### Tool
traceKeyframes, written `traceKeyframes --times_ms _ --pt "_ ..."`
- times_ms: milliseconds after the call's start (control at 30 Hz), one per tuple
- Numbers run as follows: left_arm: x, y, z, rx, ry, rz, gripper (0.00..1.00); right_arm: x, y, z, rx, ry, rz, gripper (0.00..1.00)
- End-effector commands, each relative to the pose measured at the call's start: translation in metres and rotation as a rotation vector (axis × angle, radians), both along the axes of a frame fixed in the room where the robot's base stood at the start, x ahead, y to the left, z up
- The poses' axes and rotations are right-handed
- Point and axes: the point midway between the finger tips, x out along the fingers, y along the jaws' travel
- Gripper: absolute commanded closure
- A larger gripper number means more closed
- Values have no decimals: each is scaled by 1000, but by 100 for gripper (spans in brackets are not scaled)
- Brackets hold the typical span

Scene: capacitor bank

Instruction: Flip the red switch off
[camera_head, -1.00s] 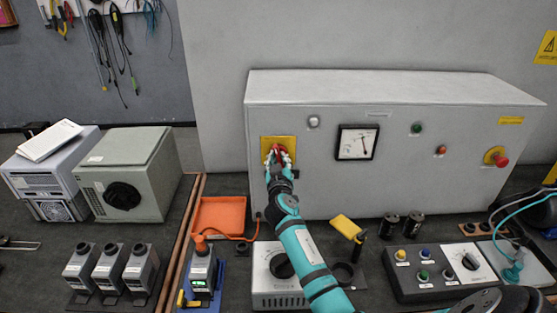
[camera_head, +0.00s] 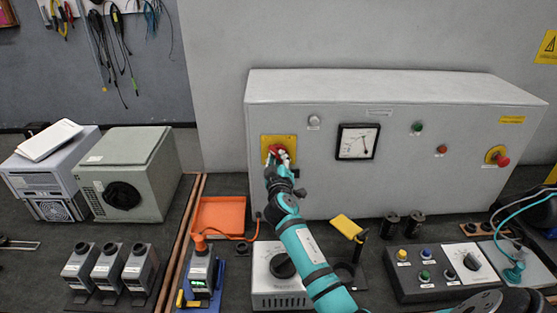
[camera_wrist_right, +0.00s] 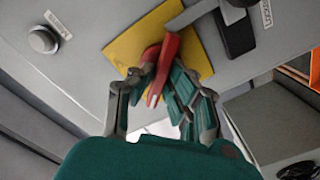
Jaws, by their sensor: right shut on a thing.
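The red switch (camera_head: 279,151) sits on a yellow square plate (camera_head: 268,141) at the left of the grey cabinet's front. My right gripper (camera_head: 280,165) is at the switch and covers part of it. In the right wrist view, the red switch handle (camera_wrist_right: 166,62) lies between the fingers of my right gripper (camera_wrist_right: 163,88), which is shut on it. The yellow plate (camera_wrist_right: 125,50) shows behind it. My left gripper is not in view.
The grey cabinet (camera_head: 400,180) also carries a dial meter (camera_head: 357,142) and a red knob (camera_head: 501,160) on yellow. An orange tray (camera_head: 219,215) and a white box with a black dial (camera_head: 278,290) stand below, near my arm.

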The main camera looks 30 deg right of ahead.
Motion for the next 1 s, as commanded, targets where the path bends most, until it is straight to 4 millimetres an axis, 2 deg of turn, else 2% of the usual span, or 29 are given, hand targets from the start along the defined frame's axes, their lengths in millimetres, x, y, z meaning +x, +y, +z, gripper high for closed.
traceKeyframes --times_ms 233,700,733,800,900,1000 --pt "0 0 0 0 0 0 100 0 1 -1 -65 43 1 100" --pt "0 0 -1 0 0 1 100 0 1 -2 -82 52 1 100" --pt "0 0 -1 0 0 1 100 0 1 -2 -82 52 1 84" --pt "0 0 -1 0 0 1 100 0 1 -1 -81 51 0 75" --pt "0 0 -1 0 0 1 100 0 0 -1 -80 51 0 64" --pt "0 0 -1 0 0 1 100 0 0 -1 -79 50 0 64"
